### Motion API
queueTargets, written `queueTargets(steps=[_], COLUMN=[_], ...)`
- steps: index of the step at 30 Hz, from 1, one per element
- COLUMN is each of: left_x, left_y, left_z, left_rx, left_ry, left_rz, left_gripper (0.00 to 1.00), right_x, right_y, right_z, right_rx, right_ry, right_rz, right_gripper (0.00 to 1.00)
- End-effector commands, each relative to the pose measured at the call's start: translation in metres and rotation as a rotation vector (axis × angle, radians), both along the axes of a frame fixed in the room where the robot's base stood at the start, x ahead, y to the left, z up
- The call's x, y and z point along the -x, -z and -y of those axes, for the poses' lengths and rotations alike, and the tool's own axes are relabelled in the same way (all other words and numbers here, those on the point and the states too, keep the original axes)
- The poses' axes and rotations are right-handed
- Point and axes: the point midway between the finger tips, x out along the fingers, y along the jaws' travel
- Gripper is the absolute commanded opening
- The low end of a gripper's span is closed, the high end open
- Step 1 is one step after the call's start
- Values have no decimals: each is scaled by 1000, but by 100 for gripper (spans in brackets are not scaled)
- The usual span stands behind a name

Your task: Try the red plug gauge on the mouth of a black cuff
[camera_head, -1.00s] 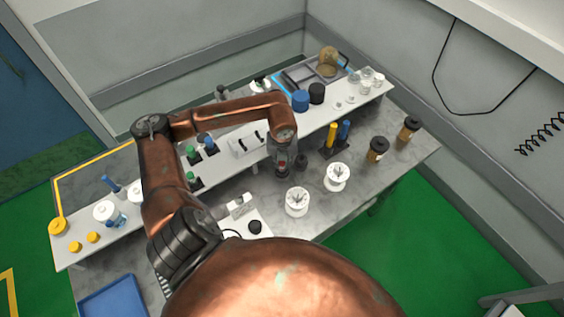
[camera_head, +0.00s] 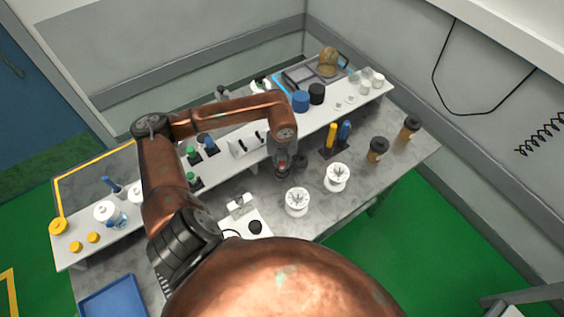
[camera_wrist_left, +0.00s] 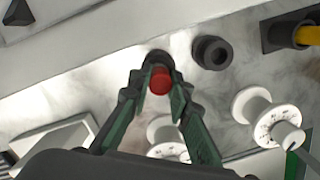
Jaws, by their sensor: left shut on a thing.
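The red plug gauge (camera_wrist_left: 160,82) is pinched between the fingertips of my left gripper (camera_wrist_left: 158,88), which is shut on it. In the head view my left gripper (camera_head: 283,167) points down over the grey bench. A black cuff (camera_wrist_left: 158,58) shows just beyond the red end in the left wrist view, partly hidden by it. I cannot tell whether the two touch. A second black cuff (camera_wrist_left: 212,52) stands to the right, its round mouth facing up; it also shows beside the gripper in the head view (camera_head: 301,162). My right gripper is not in view.
Two white spools (camera_head: 297,202) (camera_head: 337,177) stand on the bench at the right. A dark holder with a yellow and a blue handle (camera_head: 332,135) is behind them. A raised white shelf (camera_head: 222,165) runs behind the gripper. Brown jars (camera_head: 377,150) stand farther right.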

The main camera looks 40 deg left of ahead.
Motion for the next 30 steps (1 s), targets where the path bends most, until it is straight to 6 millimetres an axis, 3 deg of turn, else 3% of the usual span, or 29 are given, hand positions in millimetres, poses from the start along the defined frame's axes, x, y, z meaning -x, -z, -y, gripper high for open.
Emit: queueTargets(steps=[30], left_x=[0], left_y=[-50], left_z=[0], left_rx=[-1], left_ry=[0], left_rz=[2], left_gripper=[0], right_x=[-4], right_y=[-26], right_z=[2], right_rx=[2], right_ry=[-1], right_rz=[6], right_gripper=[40])
